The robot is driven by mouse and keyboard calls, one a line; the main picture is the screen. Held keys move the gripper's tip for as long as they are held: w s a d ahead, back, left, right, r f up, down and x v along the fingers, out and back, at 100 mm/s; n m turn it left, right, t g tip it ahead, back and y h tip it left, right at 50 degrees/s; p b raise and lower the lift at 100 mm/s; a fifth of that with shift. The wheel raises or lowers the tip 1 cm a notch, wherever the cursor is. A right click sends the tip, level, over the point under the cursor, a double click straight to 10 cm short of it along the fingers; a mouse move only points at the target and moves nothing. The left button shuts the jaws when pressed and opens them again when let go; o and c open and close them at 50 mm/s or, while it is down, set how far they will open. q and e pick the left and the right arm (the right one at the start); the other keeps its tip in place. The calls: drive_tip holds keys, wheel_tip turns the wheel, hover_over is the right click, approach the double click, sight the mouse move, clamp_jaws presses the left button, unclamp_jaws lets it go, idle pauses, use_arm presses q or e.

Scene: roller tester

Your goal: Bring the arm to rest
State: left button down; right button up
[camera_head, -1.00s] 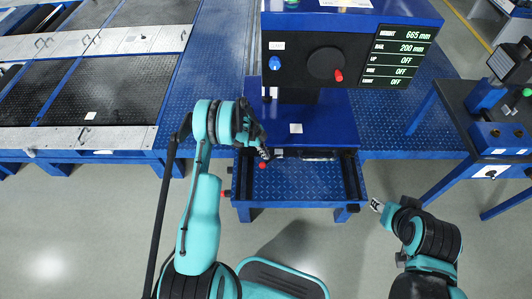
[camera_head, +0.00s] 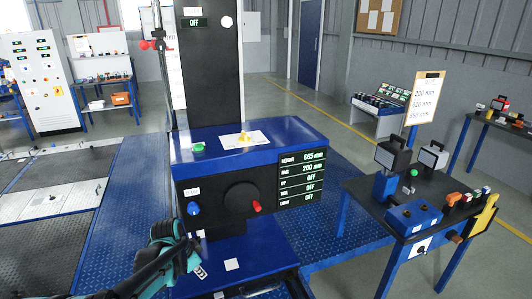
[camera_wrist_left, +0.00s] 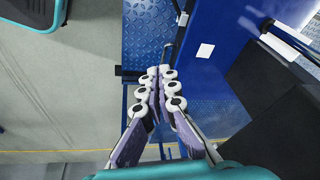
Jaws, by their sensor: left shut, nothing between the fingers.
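My left arm, teal and black, comes in at the lower left of the head view. Its gripper (camera_head: 198,268) is shut and empty. It is beside the blue front ledge (camera_head: 262,250) of the machine, left of a white label (camera_head: 231,264). In the left wrist view the finger pads (camera_wrist_left: 158,75) lie close together with nothing between them, in front of blue tread plate (camera_wrist_left: 150,30). I cannot tell whether they touch the machine. My right gripper is outside both views.
The blue machine has a black panel with a blue knob (camera_head: 193,208), a red-handled dial (camera_head: 241,198) and a readout (camera_head: 302,178). A dark side table (camera_head: 375,200) with devices stands right. Grey floor (camera_wrist_left: 75,100) is free left of the gripper in the wrist view.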

use_arm(q)
drive_tip(key=s+d+r+n+t, duration=0.1)
drive_tip(key=s+r+n, duration=0.3)
drive_tip(key=s, duration=0.6)
drive_tip(key=s+d+r+n+t+y, duration=0.1)
drive_tip(key=s+d+r+n+t, duration=0.1)
drive_tip(key=s, duration=0.9)
wheel_tip(320, 180, up, 2)
drive_tip(key=n+t, duration=0.1)
drive_tip(key=n, duration=0.2)
drive_tip(key=shift+s+y, duration=0.25)
drive_tip(key=shift+y, duration=0.05)
drive_tip(key=shift+r, duration=0.1)
